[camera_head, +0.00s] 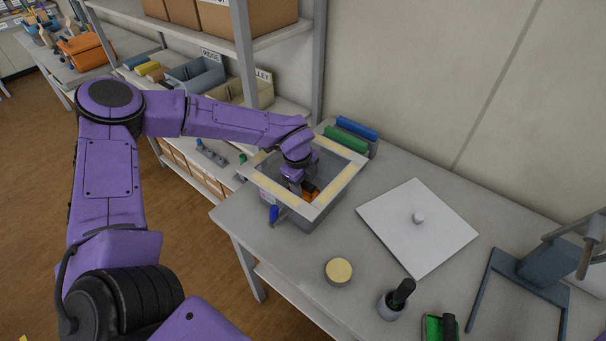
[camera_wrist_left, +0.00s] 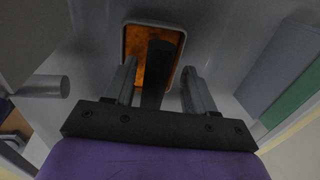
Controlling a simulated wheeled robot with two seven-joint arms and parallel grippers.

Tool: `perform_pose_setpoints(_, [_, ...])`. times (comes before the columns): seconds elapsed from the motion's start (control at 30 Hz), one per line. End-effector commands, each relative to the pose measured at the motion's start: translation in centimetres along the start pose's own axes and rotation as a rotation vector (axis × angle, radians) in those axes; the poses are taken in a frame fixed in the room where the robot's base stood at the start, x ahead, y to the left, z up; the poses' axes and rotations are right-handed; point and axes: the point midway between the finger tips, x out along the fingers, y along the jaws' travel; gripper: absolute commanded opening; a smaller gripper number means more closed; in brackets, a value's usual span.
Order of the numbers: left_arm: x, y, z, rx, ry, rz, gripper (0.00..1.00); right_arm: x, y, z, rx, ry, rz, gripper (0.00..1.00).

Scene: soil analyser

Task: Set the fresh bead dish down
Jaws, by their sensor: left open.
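The bead dish (camera_wrist_left: 134,43) is a shallow pale-rimmed tray of orange beads. It sits on the floor of the open grey box (camera_head: 290,212); its orange also shows inside the box in the head view (camera_head: 311,197). A dark upright piece (camera_wrist_left: 155,85), apparently the dish's handle, stands between my left fingers. My left gripper (camera_head: 303,188) reaches down into the box. In the wrist view its fingers (camera_wrist_left: 159,66) are apart on either side of the dark piece, with gaps showing. My arm hides part of the dish in the head view. My right gripper is out of view.
The box has a cream-topped rim (camera_head: 325,194) and a blue-tipped tap (camera_head: 273,214) on its front. A white square lid with a knob (camera_head: 405,235) lies to the right. A round cream-topped tin (camera_head: 338,271) and a dark-handled pot (camera_head: 393,303) stand in front. Blue and green rolls (camera_head: 350,133) are behind.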

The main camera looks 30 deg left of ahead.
Motion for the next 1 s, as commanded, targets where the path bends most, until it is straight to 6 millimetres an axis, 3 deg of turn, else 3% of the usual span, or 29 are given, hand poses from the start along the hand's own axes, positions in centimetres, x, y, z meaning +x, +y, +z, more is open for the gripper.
perform_pose_setpoints(0.3, [-7.6,-0.2,0.0,-0.002,0.002,-0.01,0.55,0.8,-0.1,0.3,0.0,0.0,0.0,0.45])
perform_pose_setpoints(0.5, [-11.1,-0.1,-0.1,0.0,0.001,-0.007,0.55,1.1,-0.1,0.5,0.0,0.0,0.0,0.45])
perform_pose_setpoints(1.0, [-11.9,-0.1,0.0,0.001,0.001,-0.004,0.55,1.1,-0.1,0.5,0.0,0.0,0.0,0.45])
